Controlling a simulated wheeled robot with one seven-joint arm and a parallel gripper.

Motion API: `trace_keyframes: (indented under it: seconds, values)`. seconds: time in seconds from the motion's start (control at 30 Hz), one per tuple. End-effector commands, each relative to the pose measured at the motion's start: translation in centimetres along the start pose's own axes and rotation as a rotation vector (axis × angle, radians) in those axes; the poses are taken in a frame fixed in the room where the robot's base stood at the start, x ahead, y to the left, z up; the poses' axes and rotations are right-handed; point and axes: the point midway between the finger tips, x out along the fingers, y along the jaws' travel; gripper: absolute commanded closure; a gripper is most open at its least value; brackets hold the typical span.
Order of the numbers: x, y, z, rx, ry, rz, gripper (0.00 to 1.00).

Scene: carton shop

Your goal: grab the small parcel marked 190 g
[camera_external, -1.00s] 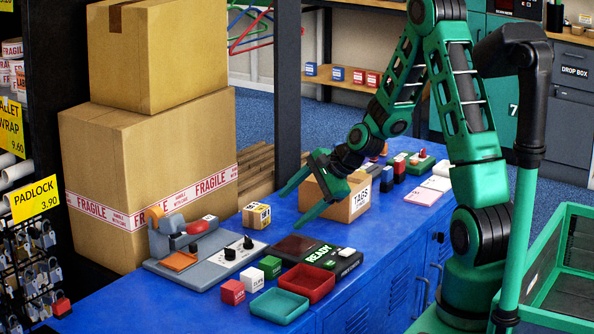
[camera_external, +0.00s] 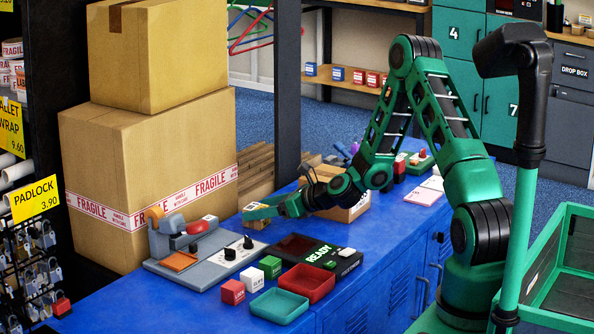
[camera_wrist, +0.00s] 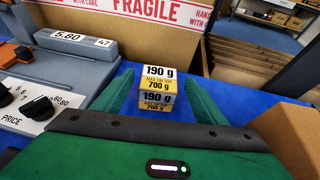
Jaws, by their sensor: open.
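A large carton (camera_external: 150,165) with FRAGILE tape is behind. Red and teal trays (camera_external: 280,306) and small cubes lie in front.

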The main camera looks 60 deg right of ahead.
Motion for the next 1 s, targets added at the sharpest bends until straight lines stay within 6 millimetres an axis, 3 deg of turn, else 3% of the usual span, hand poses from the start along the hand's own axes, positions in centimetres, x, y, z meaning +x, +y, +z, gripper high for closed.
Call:
trace_keyframes:
  seconds: [0.27,0.57,0.87,1.0]
  values:
    - [2.0,0.1,0.0,-0.003,0.000,0.001,0.34]
    - [5.8,0.2,0.1,-0.003,0.000,0.001,0.34]
    - [6.3,0.1,0.1,-0.003,0.001,0.000,0.34]
    - [6.3,0.1,0.1,-0.003,0.001,0.000,0.63]
